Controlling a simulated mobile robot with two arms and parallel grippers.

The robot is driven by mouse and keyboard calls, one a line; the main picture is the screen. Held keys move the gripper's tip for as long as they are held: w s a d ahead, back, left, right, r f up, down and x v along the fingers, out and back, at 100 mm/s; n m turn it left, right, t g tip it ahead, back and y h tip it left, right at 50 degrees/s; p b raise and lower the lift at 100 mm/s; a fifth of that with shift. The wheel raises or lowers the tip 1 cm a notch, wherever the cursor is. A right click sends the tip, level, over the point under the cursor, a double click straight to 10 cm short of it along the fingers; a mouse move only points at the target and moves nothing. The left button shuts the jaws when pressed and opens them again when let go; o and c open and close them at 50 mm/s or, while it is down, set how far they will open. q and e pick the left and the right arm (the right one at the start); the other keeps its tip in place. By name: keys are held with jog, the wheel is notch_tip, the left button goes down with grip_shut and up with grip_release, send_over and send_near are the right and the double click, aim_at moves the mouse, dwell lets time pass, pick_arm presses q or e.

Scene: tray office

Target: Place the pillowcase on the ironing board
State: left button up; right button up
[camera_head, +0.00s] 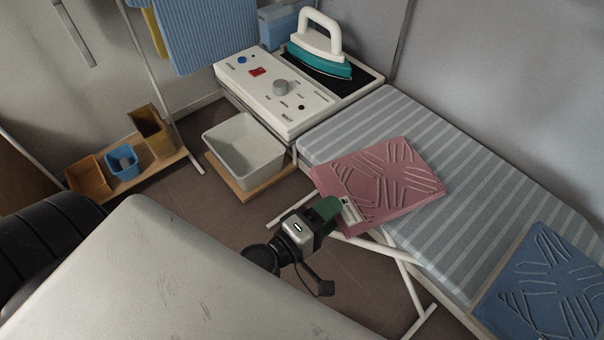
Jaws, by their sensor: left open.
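A pink folded cloth (392,178) with raised line patterns, which looks like a pillowcase, is at the near edge of the grey-striped ironing board (400,120). Its right part is over the board and its left part sticks out past the edge. A blue folded cloth (545,285) of similar pattern lies on the board's lower right end. My left gripper (333,209), with green finger pads, is open at the pink cloth's lower left edge, beside a small white label. Whether cloth lies between its fingers is hard to see. My right gripper is not in view.
A white iron (318,38) with a teal base stands on a control unit (270,110) at the board's far end. A white bin (243,150) sits on a low wooden base. Small containers (122,165) stand on a rack shelf at left. The board's striped middle is clear.

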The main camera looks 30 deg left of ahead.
pick_arm(q)
jog(key=b+v, duration=0.4)
jog(key=v, duration=0.4)
jog(key=shift+s, duration=0.4)
jog(key=shift+a, duration=0.15)
